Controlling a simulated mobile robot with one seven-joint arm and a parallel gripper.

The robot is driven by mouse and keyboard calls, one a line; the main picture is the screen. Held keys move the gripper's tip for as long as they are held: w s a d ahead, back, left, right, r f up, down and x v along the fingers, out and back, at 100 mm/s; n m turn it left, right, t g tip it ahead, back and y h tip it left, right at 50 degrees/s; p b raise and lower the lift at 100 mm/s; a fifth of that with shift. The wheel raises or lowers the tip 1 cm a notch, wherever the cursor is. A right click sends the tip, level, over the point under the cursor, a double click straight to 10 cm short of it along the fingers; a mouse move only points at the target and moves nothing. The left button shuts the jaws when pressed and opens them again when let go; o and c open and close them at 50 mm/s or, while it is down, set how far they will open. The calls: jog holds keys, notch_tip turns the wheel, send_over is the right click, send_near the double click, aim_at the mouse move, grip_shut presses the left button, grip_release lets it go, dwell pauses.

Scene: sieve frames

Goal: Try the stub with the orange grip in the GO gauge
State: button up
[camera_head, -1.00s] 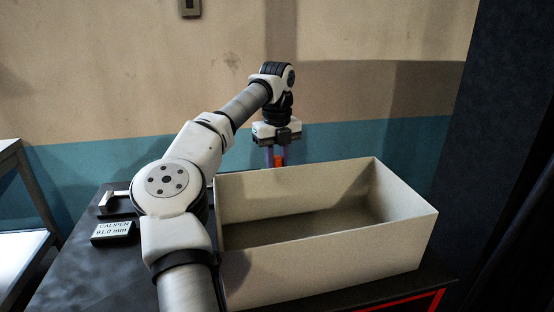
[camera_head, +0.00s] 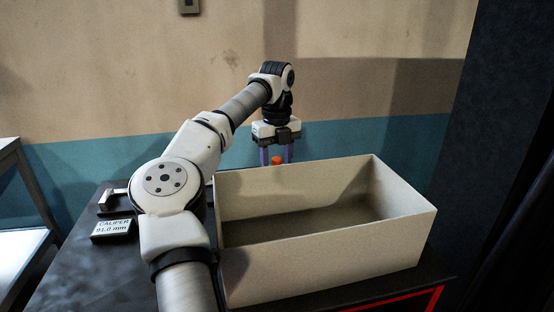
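The orange grip (camera_head: 277,160) of the stub shows just above the far wall of the large box, below my gripper. The rest of the stub is hidden behind that wall, so I cannot tell what it stands on or in. My gripper (camera_head: 277,160) points down behind the box.
A large open cream box (camera_head: 330,262) fills the table's right side and looks empty. A caliper display (camera_head: 113,228) reading about 91.0 mm lies on the dark table (camera_head: 80,275) at left. A pale side table (camera_head: 22,250) stands far left. My arm spans the middle.

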aim_at(277, 158)
jog(key=shift+f, duration=0.1)
notch_tip(277, 158, up, 14)
jog(key=p, duration=0.2)
dwell(0.3)
dwell(0.7)
